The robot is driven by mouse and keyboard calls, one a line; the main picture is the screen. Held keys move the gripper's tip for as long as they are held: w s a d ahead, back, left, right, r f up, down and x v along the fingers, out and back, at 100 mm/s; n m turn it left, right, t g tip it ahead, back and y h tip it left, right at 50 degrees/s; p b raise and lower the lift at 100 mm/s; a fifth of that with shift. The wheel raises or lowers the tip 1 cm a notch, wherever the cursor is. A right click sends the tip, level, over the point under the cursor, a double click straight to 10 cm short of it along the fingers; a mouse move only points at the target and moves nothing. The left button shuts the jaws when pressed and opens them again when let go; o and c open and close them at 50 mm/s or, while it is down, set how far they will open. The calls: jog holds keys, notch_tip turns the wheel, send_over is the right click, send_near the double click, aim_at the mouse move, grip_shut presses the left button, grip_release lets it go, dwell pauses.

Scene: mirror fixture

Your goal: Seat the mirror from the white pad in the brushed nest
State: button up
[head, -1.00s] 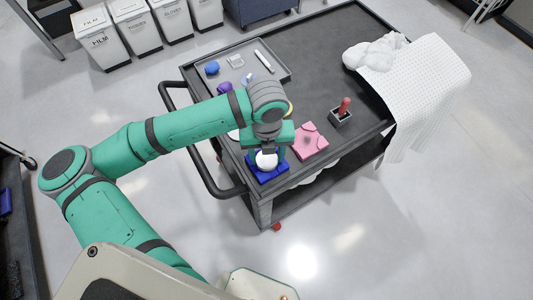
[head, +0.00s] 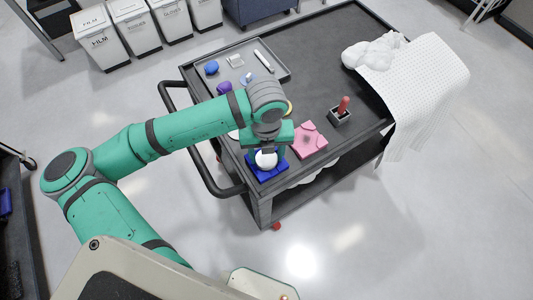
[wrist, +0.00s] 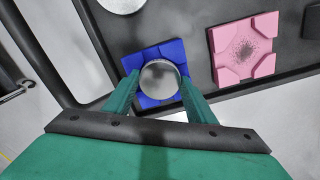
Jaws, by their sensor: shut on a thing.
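My gripper (wrist: 158,82) is shut on a round mirror (wrist: 160,78), with one finger on each side of it. The mirror is over the middle of a blue nest (wrist: 143,58) with raised corners; I cannot tell whether it touches the nest floor. In the head view the blue nest (head: 281,168) is at the cart's near corner, with the mirror (head: 266,159) pale on top. A pink nest (wrist: 262,30) lies to the right, dark specks at its centre. A pale round disc (wrist: 122,4), possibly the white pad, is partly cut off at the top.
The dark cart (head: 318,75) carries a grey tray (head: 285,75) with small items, a grey holder with a red-handled tool (head: 343,107), a white crumpled bundle (head: 372,52) and a white cloth (head: 425,85). A cart handle (head: 208,172) runs along the left edge.

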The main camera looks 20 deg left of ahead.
jog(key=shift+f, duration=0.4)
jog(key=o, duration=1.2)
jog(key=shift+d, duration=0.1)
jog(key=shift+r, duration=0.1)
jog(key=shift+w+a+r, duration=0.1)
jog(key=shift+a+r, duration=0.15)
jog(key=shift+r, duration=0.2)
jog(key=shift+d+r, duration=0.1)
jog(key=shift+r, duration=0.9)
jog(key=o, duration=0.4)
